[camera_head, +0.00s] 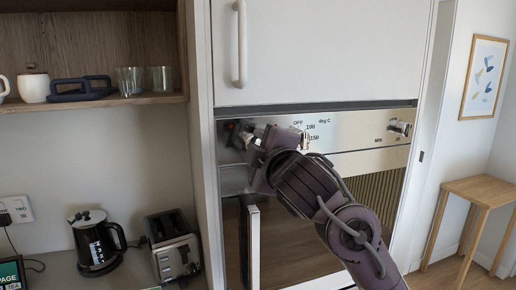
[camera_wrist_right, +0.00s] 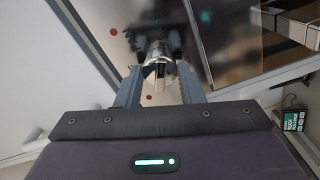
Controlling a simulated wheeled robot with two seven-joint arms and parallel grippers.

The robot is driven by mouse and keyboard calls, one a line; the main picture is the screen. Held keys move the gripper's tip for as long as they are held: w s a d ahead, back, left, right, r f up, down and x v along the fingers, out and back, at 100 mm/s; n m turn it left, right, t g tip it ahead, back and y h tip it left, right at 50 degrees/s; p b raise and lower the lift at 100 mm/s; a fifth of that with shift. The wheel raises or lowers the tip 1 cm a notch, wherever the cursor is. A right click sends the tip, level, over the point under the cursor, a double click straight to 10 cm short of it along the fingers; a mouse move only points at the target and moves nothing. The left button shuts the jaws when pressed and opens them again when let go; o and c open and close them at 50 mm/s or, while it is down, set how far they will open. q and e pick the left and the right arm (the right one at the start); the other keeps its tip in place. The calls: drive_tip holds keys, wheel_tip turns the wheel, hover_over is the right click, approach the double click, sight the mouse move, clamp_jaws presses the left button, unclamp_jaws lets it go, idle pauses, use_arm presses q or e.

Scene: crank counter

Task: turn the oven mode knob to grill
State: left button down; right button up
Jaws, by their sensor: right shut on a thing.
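The oven's control panel (camera_head: 345,132) is a pale metal strip below the white cupboard door. My right gripper (camera_head: 246,137) is at the left end of this panel and hides most of the knob there and its markings. In the right wrist view, my right gripper (camera_wrist_right: 158,55) is shut on the oven mode knob (camera_wrist_right: 157,72), a small shiny metal knob between the two grey fingers. I cannot read which mode it points to. Another knob (camera_head: 304,141) stands to the right, by the "deg C" scale. My left gripper is not in view.
A further knob (camera_head: 399,127) is at the panel's right, by "MIN". The oven handle (camera_head: 254,245) runs below my gripper. A kettle (camera_head: 94,243) and a toaster (camera_head: 173,246) stand on the counter at left. A wooden side table (camera_head: 482,190) is at right.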

drive_tip(key=m, duration=1.2)
drive_tip(key=shift+f, duration=0.25)
drive_tip(key=shift+m, duration=0.3)
drive_tip(key=o, duration=1)
drive_tip(key=shift+r, duration=0.1)
drive_tip(key=shift+s, duration=0.1)
drive_tip(key=b+v, duration=0.3)
drive_tip(key=v, duration=0.4)
drive_tip(key=shift+s+d, duration=0.15)
drive_tip(key=shift+s, duration=0.15)
